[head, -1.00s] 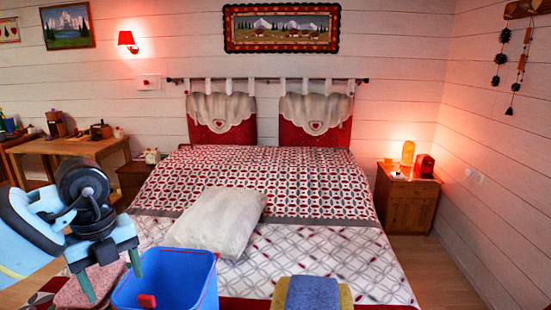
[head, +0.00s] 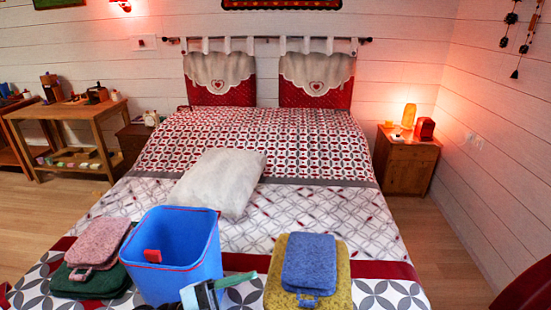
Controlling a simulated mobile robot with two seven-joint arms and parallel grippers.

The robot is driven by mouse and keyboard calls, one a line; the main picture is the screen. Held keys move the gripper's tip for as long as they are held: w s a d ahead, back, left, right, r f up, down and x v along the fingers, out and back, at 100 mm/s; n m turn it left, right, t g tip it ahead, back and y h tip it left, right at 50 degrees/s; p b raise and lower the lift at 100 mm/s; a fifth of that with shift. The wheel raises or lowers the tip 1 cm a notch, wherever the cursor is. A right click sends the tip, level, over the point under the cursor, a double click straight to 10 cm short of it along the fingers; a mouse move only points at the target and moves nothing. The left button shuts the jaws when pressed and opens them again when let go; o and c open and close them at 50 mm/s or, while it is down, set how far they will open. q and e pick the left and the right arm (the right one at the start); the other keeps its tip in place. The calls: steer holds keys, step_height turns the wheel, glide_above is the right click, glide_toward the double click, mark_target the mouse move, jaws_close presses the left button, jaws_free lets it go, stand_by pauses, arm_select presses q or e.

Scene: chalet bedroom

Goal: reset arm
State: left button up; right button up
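My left gripper (head: 215,291), with a dark body, a pale block and a teal finger, shows at the bottom edge, in front of the blue bin. Most of it is cut off by the frame, so how wide its fingers stand is unclear. I see nothing held in it. My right gripper is not in view. The blue open bin (head: 205,250) with a red tab inside stands upright on the bed (head: 325,210).
A white pillow (head: 219,182) lies behind. Nightstand (head: 405,165) and wooden table (head: 70,110) flank the bed.

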arm_select(q)
steer(key=s+a+f+n+t+y, duration=0.2)
steer(key=a+f+n+t+y, duration=0.35)
steer(key=f+n+y, duration=0.35)
steer(key=s+a+f+n+t+y, duration=0.2)
steer(key=a+f+n+t+y, duration=0.4)
steer(key=f+n, duration=0.45)
steer(key=s+a+f+n+g+y, duration=0.1)
steer(key=s+a+f+g+y, duration=0.1)
steer(key=s+f, duration=0.4)
steer(key=s+a+f+n+g+y, duration=0.2)
steer(key=s+f+g, duration=0.2)
steer(key=s, duration=0.6)
step_height(320, 180, down, 2)
steer(key=shift+s+f, duration=0.1)
steer(key=shift+s, duration=0.3)
steer(key=shift+n, duration=0.25)
